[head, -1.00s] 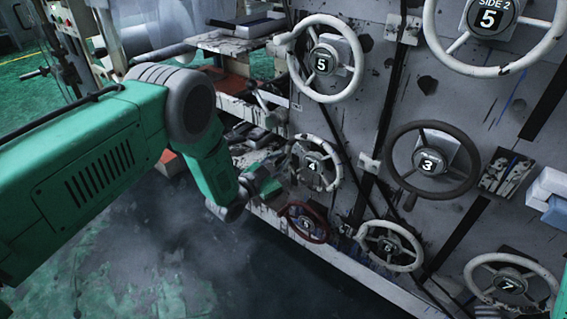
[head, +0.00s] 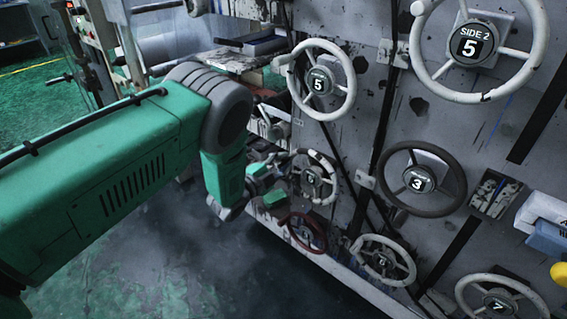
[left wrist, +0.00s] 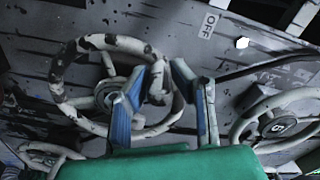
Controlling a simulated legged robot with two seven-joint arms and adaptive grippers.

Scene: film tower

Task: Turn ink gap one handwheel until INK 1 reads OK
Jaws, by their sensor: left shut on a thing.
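My left gripper (head: 277,172) is at the left rim of a worn white handwheel (head: 333,190) on the grey machine panel. Its hub number is too small to read surely. In the left wrist view the same chipped handwheel (left wrist: 64,98) shows, and the blue-padded fingers of the left gripper (left wrist: 164,78) are shut on its rim. My right gripper is in neither view. No INK 1 readout can be made out.
Handwheel 5 (head: 350,92) is above, dark handwheel 3 (head: 464,188) to the right, and a red handwheel (head: 292,236) and a white handwheel (head: 408,262) are below. A ledge with clutter (head: 236,62) is behind my arm. Open floor (head: 190,270) lies at lower left.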

